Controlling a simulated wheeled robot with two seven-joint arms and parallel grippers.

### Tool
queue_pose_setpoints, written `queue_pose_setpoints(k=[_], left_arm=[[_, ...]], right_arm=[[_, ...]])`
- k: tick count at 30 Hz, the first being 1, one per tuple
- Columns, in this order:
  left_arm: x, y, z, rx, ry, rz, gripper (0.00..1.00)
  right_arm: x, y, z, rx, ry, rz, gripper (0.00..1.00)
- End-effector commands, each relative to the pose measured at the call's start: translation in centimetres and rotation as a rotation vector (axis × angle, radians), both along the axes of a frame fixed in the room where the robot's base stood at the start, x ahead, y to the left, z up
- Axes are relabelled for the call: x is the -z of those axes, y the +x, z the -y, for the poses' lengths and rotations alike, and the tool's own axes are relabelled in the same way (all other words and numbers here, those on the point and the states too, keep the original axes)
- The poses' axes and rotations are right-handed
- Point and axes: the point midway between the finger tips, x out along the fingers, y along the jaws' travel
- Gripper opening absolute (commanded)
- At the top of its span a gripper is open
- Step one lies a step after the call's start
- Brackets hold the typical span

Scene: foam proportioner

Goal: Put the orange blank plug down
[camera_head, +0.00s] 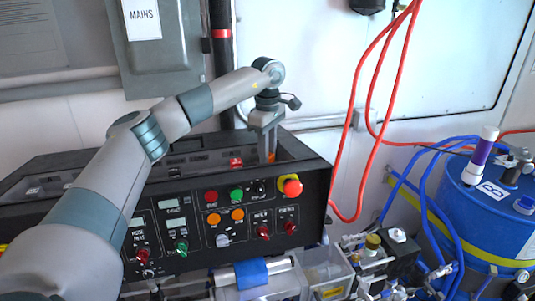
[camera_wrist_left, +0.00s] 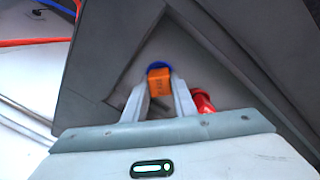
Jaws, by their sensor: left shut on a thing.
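The orange blank plug (camera_wrist_left: 159,84) is between the fingertips of my left gripper (camera_wrist_left: 160,92) in the left wrist view. A blue round part (camera_wrist_left: 158,66) shows just behind it. In the head view my left gripper (camera_head: 268,140) points down over the recessed top of the black control box, near its right end. A sliver of the orange plug (camera_head: 271,157) shows at the fingertips. I cannot tell whether the plug touches the surface under it. My right gripper is in neither view.
The black control box (camera_head: 190,232) carries knobs, buttons and a red emergency stop (camera_head: 292,187) close to my left gripper. Red hoses (camera_head: 352,120) hang on the wall, and a blue drum (camera_head: 490,215) stands at the right.

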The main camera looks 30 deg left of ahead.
Motion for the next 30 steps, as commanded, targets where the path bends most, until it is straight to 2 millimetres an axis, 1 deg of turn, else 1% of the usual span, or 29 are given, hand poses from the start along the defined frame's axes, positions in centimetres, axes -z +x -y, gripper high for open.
queue_pose_setpoints(k=[7, 8, 9, 10, 19, 23, 24, 26, 30], left_arm=[[0.5, 0.0, 0.0, 0.000, 0.000, 0.000, 0.02], [0.4, 0.0, 0.0, 0.000, 0.000, 0.000, 0.32], [0.4, 0.0, 0.0, 0.000, 0.000, 0.000, 0.41], [0.4, 0.0, 0.0, 0.000, 0.000, 0.000, 0.43], [0.3, 0.0, 0.0, 0.000, 0.000, 0.000, 0.43], [-0.2, 0.0, 0.0, 0.000, 0.000, 0.000, 0.43], [-0.2, 0.0, 0.0, -0.001, 0.000, 0.001, 0.43], [-0.7, 0.1, 0.0, -0.001, 0.000, 0.002, 0.43], [-2.3, 0.1, 0.0, -0.001, 0.000, 0.004, 0.43]], right_arm=[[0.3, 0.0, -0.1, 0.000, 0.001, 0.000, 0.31], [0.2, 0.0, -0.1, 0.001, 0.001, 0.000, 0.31], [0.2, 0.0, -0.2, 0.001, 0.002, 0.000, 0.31], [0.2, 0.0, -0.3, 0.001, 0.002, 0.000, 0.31], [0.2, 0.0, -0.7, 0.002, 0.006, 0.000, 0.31], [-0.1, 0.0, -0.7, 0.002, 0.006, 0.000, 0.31], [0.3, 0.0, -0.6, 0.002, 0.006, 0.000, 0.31], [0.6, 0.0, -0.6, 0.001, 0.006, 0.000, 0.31], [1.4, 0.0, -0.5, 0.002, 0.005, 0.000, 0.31]])
